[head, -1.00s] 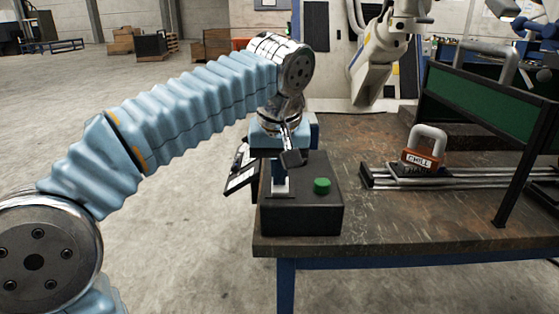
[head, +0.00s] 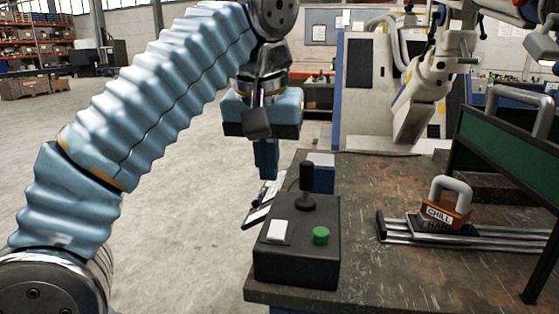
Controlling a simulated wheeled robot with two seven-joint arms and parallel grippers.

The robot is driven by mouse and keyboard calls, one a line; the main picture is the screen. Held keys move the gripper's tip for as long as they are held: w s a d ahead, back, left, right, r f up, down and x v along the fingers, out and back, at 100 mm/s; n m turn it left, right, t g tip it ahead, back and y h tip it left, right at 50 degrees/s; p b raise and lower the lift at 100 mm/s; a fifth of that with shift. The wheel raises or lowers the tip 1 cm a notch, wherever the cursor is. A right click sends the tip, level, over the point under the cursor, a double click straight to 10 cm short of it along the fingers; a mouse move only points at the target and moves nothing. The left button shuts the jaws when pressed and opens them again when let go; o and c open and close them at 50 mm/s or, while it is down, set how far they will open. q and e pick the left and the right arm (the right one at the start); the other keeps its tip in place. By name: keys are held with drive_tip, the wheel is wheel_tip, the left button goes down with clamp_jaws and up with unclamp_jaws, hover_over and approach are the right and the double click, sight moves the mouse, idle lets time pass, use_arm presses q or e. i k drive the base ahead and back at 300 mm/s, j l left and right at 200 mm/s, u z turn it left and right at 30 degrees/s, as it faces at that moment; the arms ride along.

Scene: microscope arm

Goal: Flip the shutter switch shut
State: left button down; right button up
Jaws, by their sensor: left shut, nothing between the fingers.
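A dark control box (head: 300,265) sits at the near left corner of the table. Its top carries a white square switch (head: 278,231), a green round button (head: 320,235) and a black upright lever (head: 306,180). None is labelled as the shutter switch, and I cannot read the switch position. My left gripper (head: 266,175) is shut and empty. It hangs pointing down, above and behind the white switch in the picture, left of the lever and apart from the box. My right gripper is not in view.
The brown worktop (head: 365,270) is bare right of the box. An orange padlock-shaped object (head: 446,212) stands on metal rails (head: 470,235) at the right. A green panel (head: 500,150) in a black frame rises behind it. A white machine (head: 365,100) stands beyond the table.

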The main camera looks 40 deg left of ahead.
sight(277, 232)
drive_tip(key=k, duration=1)
